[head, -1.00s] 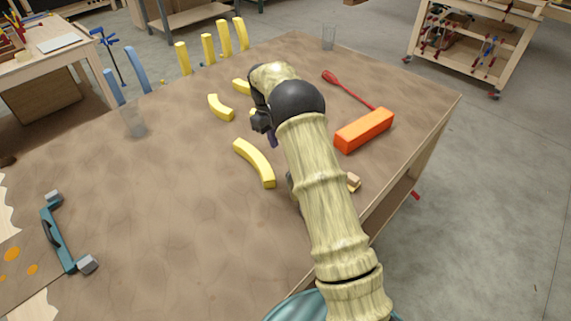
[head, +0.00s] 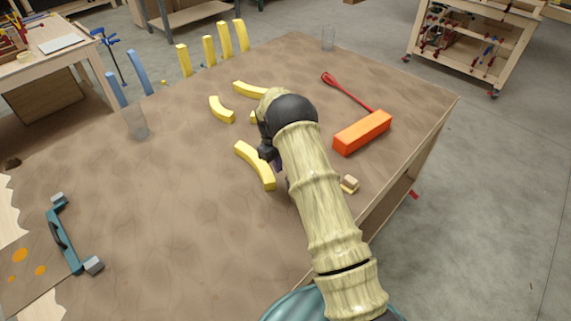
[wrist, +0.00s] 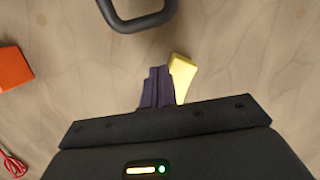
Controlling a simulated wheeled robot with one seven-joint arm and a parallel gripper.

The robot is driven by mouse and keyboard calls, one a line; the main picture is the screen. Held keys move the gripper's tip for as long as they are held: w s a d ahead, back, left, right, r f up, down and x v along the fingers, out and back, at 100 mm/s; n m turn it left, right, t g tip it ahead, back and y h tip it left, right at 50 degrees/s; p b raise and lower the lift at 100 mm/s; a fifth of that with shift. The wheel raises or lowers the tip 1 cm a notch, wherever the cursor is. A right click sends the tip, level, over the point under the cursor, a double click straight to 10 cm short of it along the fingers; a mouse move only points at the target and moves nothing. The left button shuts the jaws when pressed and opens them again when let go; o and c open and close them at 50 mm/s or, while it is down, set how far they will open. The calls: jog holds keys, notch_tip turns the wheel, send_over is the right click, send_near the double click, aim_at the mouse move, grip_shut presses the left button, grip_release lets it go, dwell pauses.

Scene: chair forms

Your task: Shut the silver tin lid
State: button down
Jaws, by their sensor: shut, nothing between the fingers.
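I cannot make out a silver tin or its lid in either view. My arm covers part of the table in the head view. My gripper (wrist: 157,88) shows in the wrist view as dark purple fingers, shut and empty over the table. In the head view it is mostly hidden behind my arm. A yellow piece (wrist: 181,72) lies just right of the fingers in the wrist view; whether they touch it I cannot tell. A dark grey loop (wrist: 142,22), cut off by the top edge, lies beyond the fingertips; what it belongs to is unclear.
Curved yellow pieces (head: 256,166) lie left of my arm. An orange block (head: 362,132), a red whisk (head: 347,91) and a small tan block (head: 349,183) lie right. The table's left middle is clear.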

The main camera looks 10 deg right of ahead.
jog(key=s+d+p, duration=0.1)
jog(key=s+d+r+p, duration=0.1)
jog(key=s, duration=0.1)
jog(key=shift+r+p, duration=0.2)
jog(key=shift+p, duration=0.1)
jog(key=shift+d, duration=0.1)
dwell(0.3)
jog(key=shift+s+r+b, duration=0.2)
jog(key=shift+b, duration=0.15)
